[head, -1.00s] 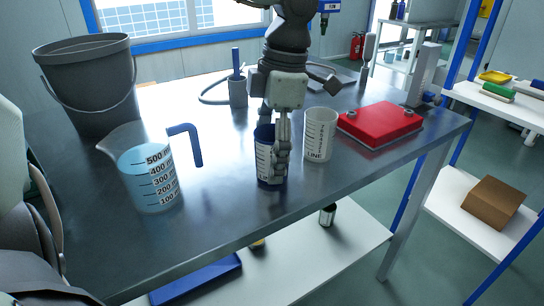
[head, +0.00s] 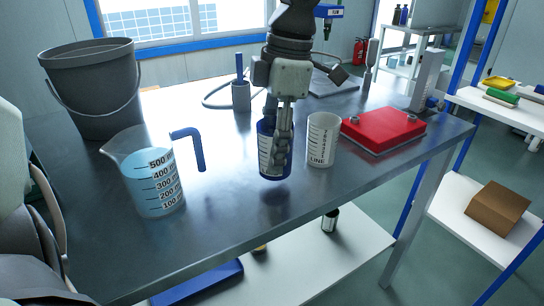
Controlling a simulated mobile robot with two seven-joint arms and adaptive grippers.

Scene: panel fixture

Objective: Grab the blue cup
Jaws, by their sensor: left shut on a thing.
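The blue cup (head: 266,158) has a white label with dark marks. It is upright and slightly above the metal table, with a shadow beneath it. My left gripper (head: 281,150) comes down from above and is shut on the cup, one finger covering part of its right side. My right gripper is not in view.
A white cup (head: 322,141) stands close on the right of the blue cup. A red box (head: 383,128) lies further right. A jug of blue liquid (head: 152,180) and a grey bucket (head: 92,90) stand left. The table's front middle (head: 240,215) is clear.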

